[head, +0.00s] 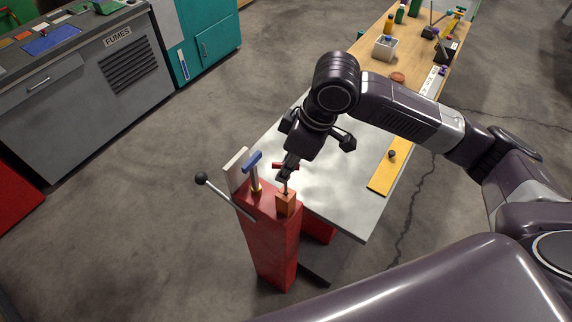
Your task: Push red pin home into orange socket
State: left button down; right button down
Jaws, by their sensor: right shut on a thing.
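The orange socket (286,204) is a small block on top of a red post (270,240) at the near left corner of the metal table. The red pin (278,165) has a red cross handle, partly hidden by my right gripper. Its thin grey shaft runs down to the top of the orange socket; how deep it sits cannot be told. My right gripper (287,173) comes from above and is shut on the red pin over the socket. My left gripper is not in view.
A blue-handled pin (252,162) stands in a yellow socket just left of the orange one. A lever with a black ball (201,178) sticks out left. A yellow strip (383,175) lies on the table's right. The table's middle (335,185) is clear.

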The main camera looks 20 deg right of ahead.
aim_at(286, 192)
jog(key=shift+f, duration=0.95)
dwell(0.6)
jog(key=shift+f, duration=0.15)
jog(key=shift+f+b, duration=0.3)
jog(key=shift+f, duration=0.8)
jog(key=shift+f, duration=0.1)
jog(key=shift+f+b, duration=0.45)
jog(key=shift+f, duration=0.7)
jog(key=shift+f, duration=0.15)
jog(key=c, duration=1.1)
grip_release()
jog(key=shift+c, duration=0.2)
